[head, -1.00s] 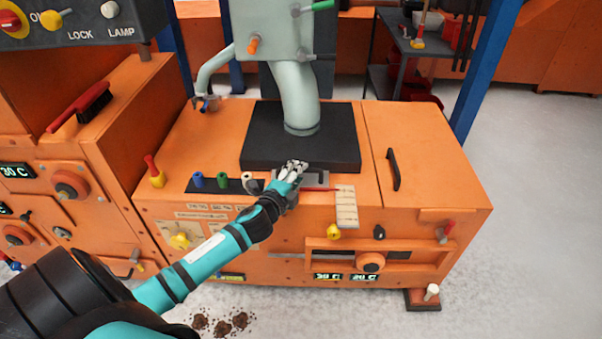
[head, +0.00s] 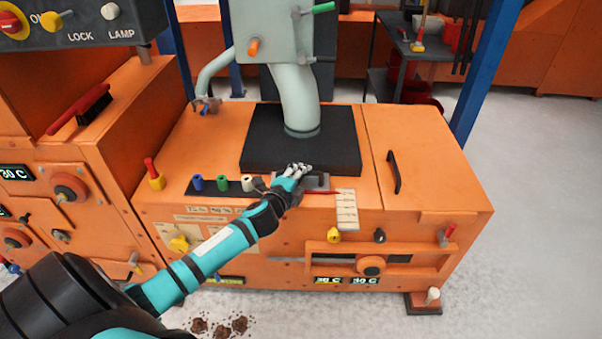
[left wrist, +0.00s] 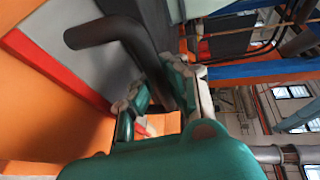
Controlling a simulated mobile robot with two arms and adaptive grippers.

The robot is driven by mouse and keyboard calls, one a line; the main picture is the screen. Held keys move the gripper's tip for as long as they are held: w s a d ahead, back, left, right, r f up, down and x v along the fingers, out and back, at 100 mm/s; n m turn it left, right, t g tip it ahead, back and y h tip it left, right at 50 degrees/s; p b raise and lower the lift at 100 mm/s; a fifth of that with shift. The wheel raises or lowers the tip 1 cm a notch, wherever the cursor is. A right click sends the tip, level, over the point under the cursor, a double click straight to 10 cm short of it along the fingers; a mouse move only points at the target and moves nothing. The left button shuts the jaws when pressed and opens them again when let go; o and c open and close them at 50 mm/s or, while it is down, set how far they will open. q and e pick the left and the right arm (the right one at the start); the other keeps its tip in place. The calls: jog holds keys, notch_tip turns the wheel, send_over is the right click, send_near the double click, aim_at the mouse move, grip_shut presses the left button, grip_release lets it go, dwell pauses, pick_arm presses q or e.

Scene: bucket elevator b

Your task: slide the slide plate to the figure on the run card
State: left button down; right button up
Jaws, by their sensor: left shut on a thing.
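The slide plate (head: 321,187) is a small grey plate with a dark bent handle, lying on top of the orange machine in front of the black block. It also shows in the left wrist view (left wrist: 75,45) with a red strip along its edge. My left gripper (head: 299,171) is shut on the dark handle (left wrist: 105,30), which passes between its fingers in the left wrist view. A pale scale (head: 346,208) with marks lies at the plate's right; its figures are too small to read. Pale cards (head: 207,211) sit on the machine's front; their text is unreadable. My right gripper is out of view.
The black block (head: 300,145) with the pale pipe (head: 296,95) stands just behind the plate. Blue, green and white knobs (head: 222,183) stand left of my gripper. A lid with a black handle (head: 393,172) is at the right.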

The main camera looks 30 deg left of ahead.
pick_arm(q)
jog(key=shift+f, duration=0.1)
jog(key=s+d, duration=0.1)
jog(key=s+p, duration=0.1)
jog(key=s, duration=0.1)
jog(key=s+d, duration=0.1)
jog(key=shift+s+d, duration=0.2)
jog(key=shift+d, duration=0.15)
jog(key=c, duration=1.3)
grip_release()
jog(key=v, duration=1.2)
